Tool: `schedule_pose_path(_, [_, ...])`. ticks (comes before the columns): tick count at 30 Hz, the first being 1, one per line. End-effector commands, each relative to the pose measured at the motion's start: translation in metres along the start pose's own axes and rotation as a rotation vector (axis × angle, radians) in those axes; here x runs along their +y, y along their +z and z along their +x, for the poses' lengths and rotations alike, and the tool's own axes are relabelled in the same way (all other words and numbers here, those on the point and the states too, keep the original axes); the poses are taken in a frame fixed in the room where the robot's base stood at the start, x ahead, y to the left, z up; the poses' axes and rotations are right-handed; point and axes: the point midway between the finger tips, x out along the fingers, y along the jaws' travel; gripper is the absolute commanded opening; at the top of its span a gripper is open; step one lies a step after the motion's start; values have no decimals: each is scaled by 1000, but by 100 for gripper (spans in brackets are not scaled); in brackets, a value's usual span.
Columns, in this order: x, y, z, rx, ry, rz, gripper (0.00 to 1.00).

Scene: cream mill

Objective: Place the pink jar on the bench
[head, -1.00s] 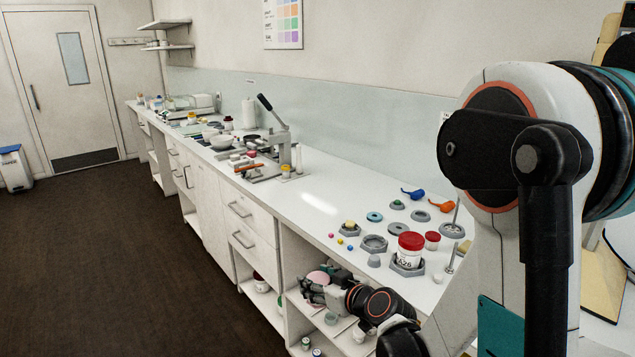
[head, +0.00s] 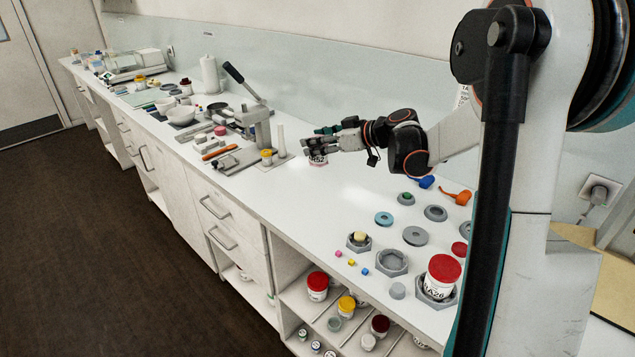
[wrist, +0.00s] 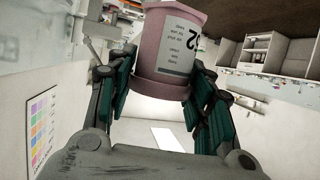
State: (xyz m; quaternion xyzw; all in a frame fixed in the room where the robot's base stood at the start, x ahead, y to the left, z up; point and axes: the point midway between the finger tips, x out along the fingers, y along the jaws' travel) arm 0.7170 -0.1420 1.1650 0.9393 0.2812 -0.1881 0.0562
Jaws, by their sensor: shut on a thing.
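The pink jar (head: 318,160) is in my gripper (head: 322,146), over the clear stretch of the white bench (head: 300,200) to the right of the lever press. It carries a white label with dark characters. In the wrist view the pink jar (wrist: 172,22) stands between the two teal-padded fingers of my gripper (wrist: 158,88), which are shut on it from both sides. The fingers hide much of it in the head view. The jar looks close to the bench top, but I cannot tell whether its base touches.
A lever press (head: 255,110) stands left of the jar. To the right are blue (head: 422,181) and orange (head: 456,197) scoops, several grey rings and a red-lidded jar (head: 443,270) in a hexagonal holder. More jars sit on the shelf below. The bench between is clear.

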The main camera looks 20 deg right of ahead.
Motion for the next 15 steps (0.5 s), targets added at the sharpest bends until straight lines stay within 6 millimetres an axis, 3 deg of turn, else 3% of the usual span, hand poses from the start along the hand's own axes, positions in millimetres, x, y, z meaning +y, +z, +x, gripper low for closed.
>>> schedule_pose_path(5, [2,28,11,0,-2,-1,22])
schedule_pose_path(15, [1,106,44,0,-1,0,22])
